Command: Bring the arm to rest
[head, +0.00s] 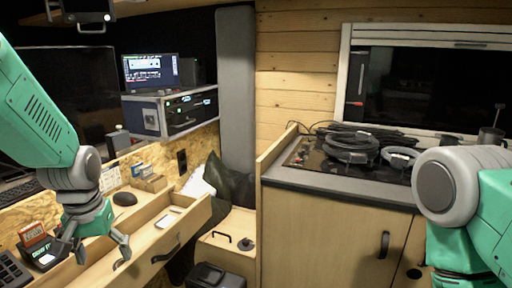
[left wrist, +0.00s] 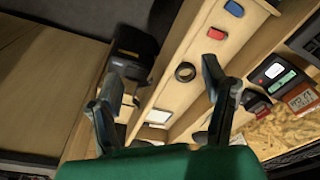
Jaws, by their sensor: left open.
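My left arm (head: 35,110) is green and grey and comes in from the left in the head view. Its gripper (head: 99,250) points down over the open wooden drawer (head: 150,235), with its fingers apart and nothing between them. The left wrist view also shows the open gripper (left wrist: 162,78) above the drawer, where a black ring (left wrist: 185,72), a red piece (left wrist: 216,34) and a blue piece (left wrist: 234,8) show. My right arm (head: 475,195) shows at the right edge of the head view; its gripper is out of view.
A desk with a calculator-like device (head: 12,268) and an orange-screened device (head: 33,235) lies beside the left gripper. A black mouse (head: 124,198) is farther back. A worktop (head: 300,177) holds coiled black cables (head: 350,145). A black bin (head: 215,275) stands low in the middle.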

